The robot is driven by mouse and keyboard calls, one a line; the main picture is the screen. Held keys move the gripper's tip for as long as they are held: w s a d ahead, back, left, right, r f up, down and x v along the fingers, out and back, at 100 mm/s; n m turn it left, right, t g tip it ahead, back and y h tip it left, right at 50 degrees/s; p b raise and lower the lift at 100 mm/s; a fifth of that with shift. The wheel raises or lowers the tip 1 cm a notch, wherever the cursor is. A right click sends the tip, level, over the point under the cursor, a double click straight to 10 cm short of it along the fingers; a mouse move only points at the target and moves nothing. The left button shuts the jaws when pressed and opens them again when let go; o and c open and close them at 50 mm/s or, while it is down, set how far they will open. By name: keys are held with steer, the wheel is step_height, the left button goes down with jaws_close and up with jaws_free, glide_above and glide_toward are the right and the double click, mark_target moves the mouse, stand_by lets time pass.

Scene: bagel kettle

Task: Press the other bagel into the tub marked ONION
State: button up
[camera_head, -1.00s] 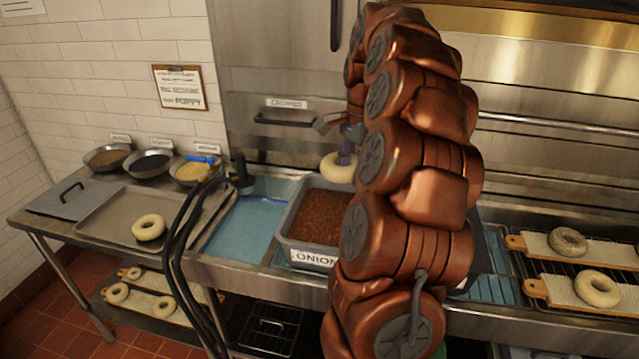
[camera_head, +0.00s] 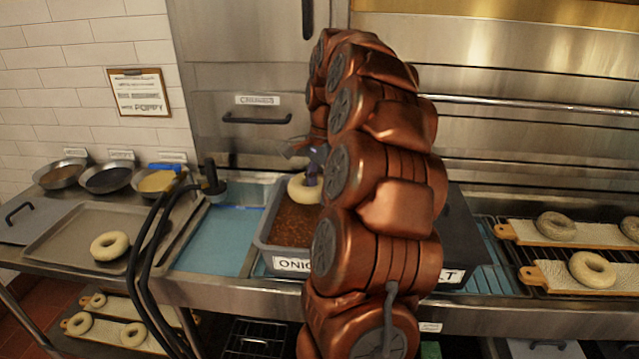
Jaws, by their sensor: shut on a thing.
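My gripper (camera_head: 312,176) is shut on a pale bagel (camera_head: 299,190) at the back right of the ONION tub (camera_head: 262,222). The bagel is at or just above the brown flakes; I cannot tell if it touches them. My copper arm hides the tub's right side and part of its label. Another plain bagel (camera_head: 109,246) lies on the metal tray (camera_head: 62,235) at the left.
Pans of toppings (camera_head: 107,178) stand at the back left. Boards with bagels (camera_head: 592,268) lie on a rack at the right. A dark tub, its label ending in T (camera_head: 452,276), stands behind my arm.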

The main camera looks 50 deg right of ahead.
steer(key=shift+f+b, duration=1.6)
steer(key=shift+f, duration=2.25)
steer(key=shift+f, duration=0.4)
steer(key=shift+r, duration=0.15)
steer(key=shift+r+p, duration=0.95)
steer(key=shift+r, duration=3.9)
